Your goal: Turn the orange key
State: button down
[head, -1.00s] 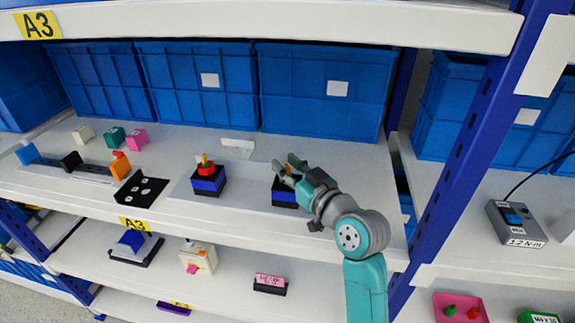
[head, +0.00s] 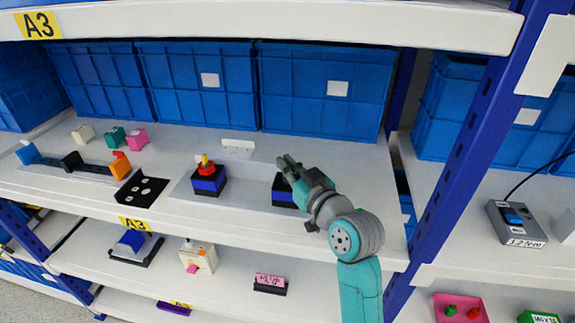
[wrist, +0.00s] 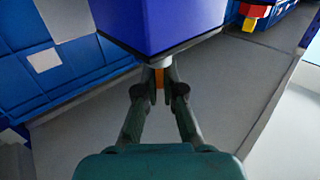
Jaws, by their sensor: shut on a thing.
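The orange key (wrist: 160,77) shows in the wrist view below a white collar (wrist: 157,62) on a blue block with a dark edge (wrist: 160,25). My gripper (wrist: 160,74) is shut on the key, one fingertip on each side of it. In the head view my gripper (head: 289,165) is at the top of the right-hand black and blue switch block (head: 284,194) and hides the key. A second block (head: 208,181), with a red collar and yellow key (head: 206,163), stands to the left, apart from my gripper.
Blue bins (head: 320,90) line the back of the shelf. A black plate with holes (head: 140,188) and small coloured parts (head: 124,138) lie to the left. A blue rack post (head: 455,150) rises right of my arm. The shelf above limits height.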

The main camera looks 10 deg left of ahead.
jog(key=m+t+h, duration=0.1)
jog(key=m+h, duration=0.1)
jog(key=m+t+h, duration=0.1)
jog(key=t+h, duration=0.1)
jog(key=h, duration=0.1)
jog(key=shift+s+a+m, duration=0.1)
jog(key=shift+m, duration=0.3)
jog(key=shift+m+t+h, duration=0.3)
jog(key=shift+m+h, duration=0.7)
jog(key=shift+h, duration=0.55)
jog(key=shift+m+t+h, duration=0.3)
jog(key=shift+m+h, duration=0.7)
jog(key=shift+h, duration=0.55)
jog(key=shift+m+h, duration=0.3)
jog(key=shift+h, duration=0.2)
jog(key=c, duration=1.3)
grip_release()
jog(key=s, duration=1.1)
jog(key=shift+s, duration=0.4)
